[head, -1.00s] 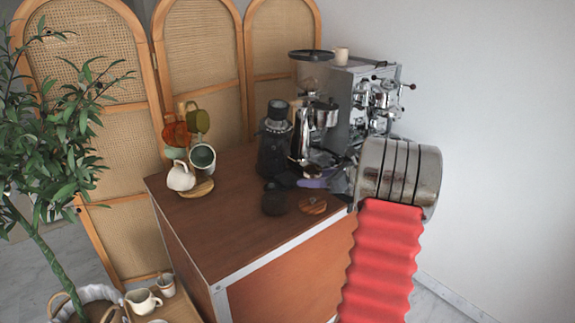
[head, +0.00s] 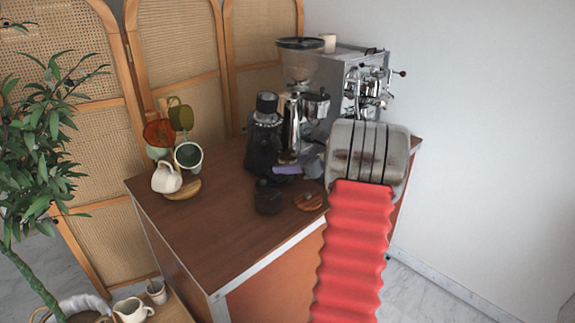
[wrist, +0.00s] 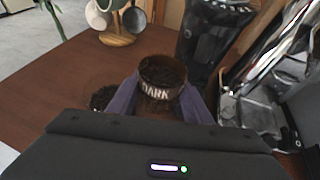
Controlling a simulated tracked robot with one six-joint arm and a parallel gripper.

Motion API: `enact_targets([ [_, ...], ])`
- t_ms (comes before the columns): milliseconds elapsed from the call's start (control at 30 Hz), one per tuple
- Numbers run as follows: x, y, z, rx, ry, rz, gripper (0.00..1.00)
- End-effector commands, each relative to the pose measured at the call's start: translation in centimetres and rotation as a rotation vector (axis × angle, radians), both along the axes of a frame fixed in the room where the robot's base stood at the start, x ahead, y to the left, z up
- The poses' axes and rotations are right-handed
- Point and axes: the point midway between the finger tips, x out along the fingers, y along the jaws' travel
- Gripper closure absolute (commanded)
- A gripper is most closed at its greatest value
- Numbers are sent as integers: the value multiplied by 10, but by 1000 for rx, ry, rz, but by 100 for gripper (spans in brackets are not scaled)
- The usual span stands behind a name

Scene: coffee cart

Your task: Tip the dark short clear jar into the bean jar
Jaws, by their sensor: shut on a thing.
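My gripper (wrist: 155,103) is shut on the short clear jar (wrist: 158,92), with a purple finger on each side of it. The jar has a label that seems to read DARK and holds dark beans. It looks roughly upright, mouth open. A dark round jar with dark contents, likely the bean jar (wrist: 103,97), stands on the counter, left of the held jar in the wrist view. It appears as a dark pot (head: 268,197) in the head view. There, a purple finger (head: 287,169) shows behind and right of the pot; the held jar is hard to make out.
A black grinder (head: 263,140) stands just behind the gripper, with the espresso machine (head: 350,80) to the right. A wooden disc (head: 308,201) lies right of the dark pot. A mug stand (head: 183,188) is at the left. The counter's front left is clear.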

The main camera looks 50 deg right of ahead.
Motion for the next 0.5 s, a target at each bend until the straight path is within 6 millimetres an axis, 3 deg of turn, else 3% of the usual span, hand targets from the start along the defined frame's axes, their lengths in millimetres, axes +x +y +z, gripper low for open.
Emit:
enact_targets([
  [500,1,8,-1,-195,22,0,83],
])
